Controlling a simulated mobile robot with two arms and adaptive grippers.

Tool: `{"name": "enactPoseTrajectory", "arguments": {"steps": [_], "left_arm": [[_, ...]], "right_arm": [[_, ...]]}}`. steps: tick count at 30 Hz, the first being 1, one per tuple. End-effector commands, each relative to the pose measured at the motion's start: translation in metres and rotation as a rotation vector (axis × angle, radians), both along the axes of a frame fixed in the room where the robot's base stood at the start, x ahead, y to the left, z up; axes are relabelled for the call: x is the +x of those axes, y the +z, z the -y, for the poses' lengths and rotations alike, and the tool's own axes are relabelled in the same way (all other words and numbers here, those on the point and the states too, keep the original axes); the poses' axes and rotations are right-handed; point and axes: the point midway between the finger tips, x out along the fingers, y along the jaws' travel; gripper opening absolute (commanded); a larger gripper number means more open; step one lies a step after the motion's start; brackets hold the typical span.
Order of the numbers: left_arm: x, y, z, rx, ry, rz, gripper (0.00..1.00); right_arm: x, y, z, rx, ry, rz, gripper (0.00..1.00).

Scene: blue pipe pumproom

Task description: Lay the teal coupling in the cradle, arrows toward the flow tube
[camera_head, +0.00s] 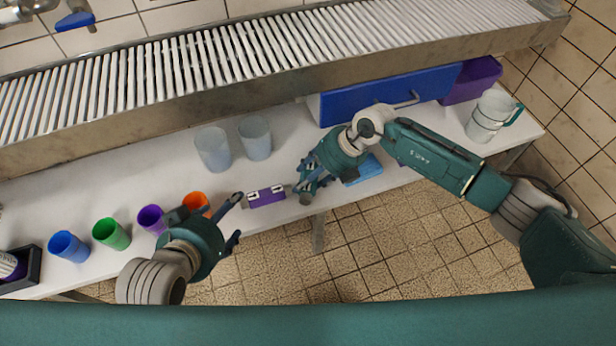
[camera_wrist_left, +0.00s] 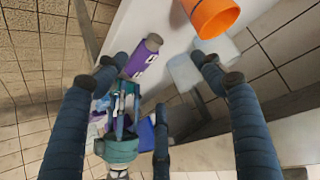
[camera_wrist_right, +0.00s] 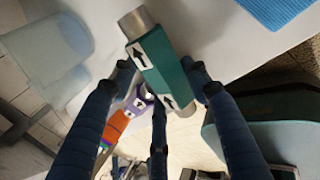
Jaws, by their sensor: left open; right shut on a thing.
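The teal coupling (camera_wrist_right: 165,70) has metal ends and white labels with black arrows. In the right wrist view it lies between the fingers of my right gripper (camera_wrist_right: 160,68), which is shut on it. The arrows point toward its upper end in that view. In the head view my right gripper (camera_head: 308,188) is over the table's front edge and mostly hides the coupling. My left gripper (camera_head: 238,218) is open and empty, just left of a purple coupling (camera_head: 266,196), which also shows in the left wrist view (camera_wrist_left: 140,60).
Orange (camera_head: 195,202), purple (camera_head: 151,219), green (camera_head: 111,234) and blue (camera_head: 68,246) cups stand at left. A black tray (camera_head: 32,272) is at far left. Two clear cups (camera_head: 213,149), a blue box (camera_head: 385,92) and a clear jug (camera_head: 490,117) stand farther back. A blue mat (camera_head: 366,168) lies right.

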Motion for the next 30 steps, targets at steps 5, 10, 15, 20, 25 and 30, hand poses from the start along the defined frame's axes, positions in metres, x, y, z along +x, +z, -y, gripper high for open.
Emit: {"name": "enactPoseTrajectory", "arguments": {"steps": [5,10,15,20,25,30], "left_arm": [[0.005,0.003,0.002,-0.006,-0.002,0.024,0.68],[0.010,0.008,0.004,-0.011,-0.004,0.048,0.68],[0.015,0.012,0.005,-0.014,-0.006,0.066,0.68],[0.014,0.011,0.005,-0.014,-0.006,0.064,0.68],[0.014,0.010,0.005,-0.014,-0.005,0.062,0.68],[0.012,0.009,0.005,-0.014,-0.006,0.056,0.68]], "right_arm": [[-0.001,-0.005,0.000,-0.001,0.000,0.000,0.08],[-0.001,-0.009,0.000,-0.003,0.000,-0.002,0.08],[-0.002,-0.012,0.001,-0.005,0.000,-0.002,0.08],[-0.004,-0.015,0.002,-0.008,-0.001,-0.006,0.54],[-0.004,-0.014,0.001,-0.007,0.000,-0.008,0.54],[-0.004,-0.013,0.001,-0.006,0.001,-0.007,0.54]]}}
